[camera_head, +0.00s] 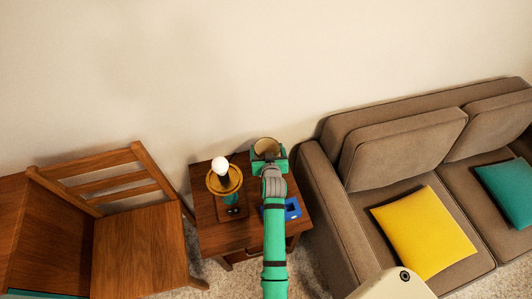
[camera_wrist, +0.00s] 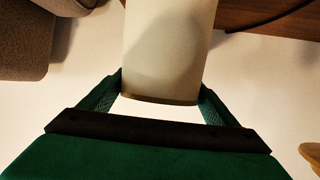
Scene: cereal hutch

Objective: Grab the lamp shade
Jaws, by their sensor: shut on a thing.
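The lamp shade (camera_wrist: 168,45) is a pale cylinder with a darker rim, held between my two green fingers in the wrist view. My gripper (camera_wrist: 160,93) is shut on it, one finger against each side. In the head view the shade (camera_head: 267,146) shows as a beige round at my gripper (camera_head: 268,153), over the back right of the side table, partly hidden by my gripper. The lamp (camera_head: 232,199) stands to the left on the table, its white bulb (camera_head: 220,165) bare above a gold dish-like ring. The shade is apart from the lamp.
The wooden side table (camera_head: 207,216) also holds a blue object (camera_head: 292,208) beside my arm. A wooden chair (camera_head: 139,245) stands close on the left. A brown sofa (camera_head: 318,185) with yellow and teal cushions stands on the right. The wall is close behind.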

